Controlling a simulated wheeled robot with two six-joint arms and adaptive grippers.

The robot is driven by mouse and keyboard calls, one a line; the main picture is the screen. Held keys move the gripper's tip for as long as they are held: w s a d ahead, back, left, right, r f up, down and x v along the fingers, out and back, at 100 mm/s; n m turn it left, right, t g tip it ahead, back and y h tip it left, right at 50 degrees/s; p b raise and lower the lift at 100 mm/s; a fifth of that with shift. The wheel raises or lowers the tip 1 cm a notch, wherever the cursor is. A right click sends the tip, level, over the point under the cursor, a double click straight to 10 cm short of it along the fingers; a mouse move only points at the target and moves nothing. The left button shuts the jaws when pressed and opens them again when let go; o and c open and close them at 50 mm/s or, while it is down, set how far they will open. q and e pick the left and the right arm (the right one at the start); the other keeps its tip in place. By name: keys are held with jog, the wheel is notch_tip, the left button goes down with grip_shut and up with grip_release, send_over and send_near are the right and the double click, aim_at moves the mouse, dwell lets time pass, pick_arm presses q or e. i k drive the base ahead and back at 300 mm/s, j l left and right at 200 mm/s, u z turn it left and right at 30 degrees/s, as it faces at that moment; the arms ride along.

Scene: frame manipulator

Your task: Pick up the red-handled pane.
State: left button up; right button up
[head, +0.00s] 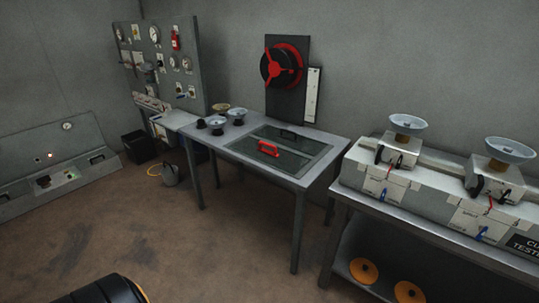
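The red-handled pane (268,150) lies flat in a frame set in the top of the grey table (228,151) at the middle of the head view. Its red handle stands up on the near half of the frame. A dark pane with a black handle (289,134) lies just behind it. Neither of my grippers shows in the head view, so nothing is seen touching the pane.
Small bowls and dark items (222,117) stand at the table's back left. A red wheel on a dark board (282,65) rises behind. A bench with scales (440,190) stands close at right. Brown floor (160,215) is open at front left.

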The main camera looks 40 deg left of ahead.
aim_at(291, 163)
jog(key=i+j, duration=0.15)
jog(key=j, duration=0.4)
jog(key=i+j, duration=0.2)
jog(key=j, duration=0.4)
jog(key=i+j, duration=0.15)
jog(key=j, duration=0.4)
jog(key=i+j, duration=0.15)
jog(key=j, duration=0.45)
jog(key=i+j, duration=0.2)
jog(key=j, duration=0.35)
jog(key=i+j, duration=0.15)
jog(key=j, duration=0.45)
jog(key=i+j, duration=0.15)
jog(key=j, duration=0.4)
jog(key=i+j, duration=0.15)
jog(key=j, duration=0.4)
jog(key=i+z, duration=0.05)
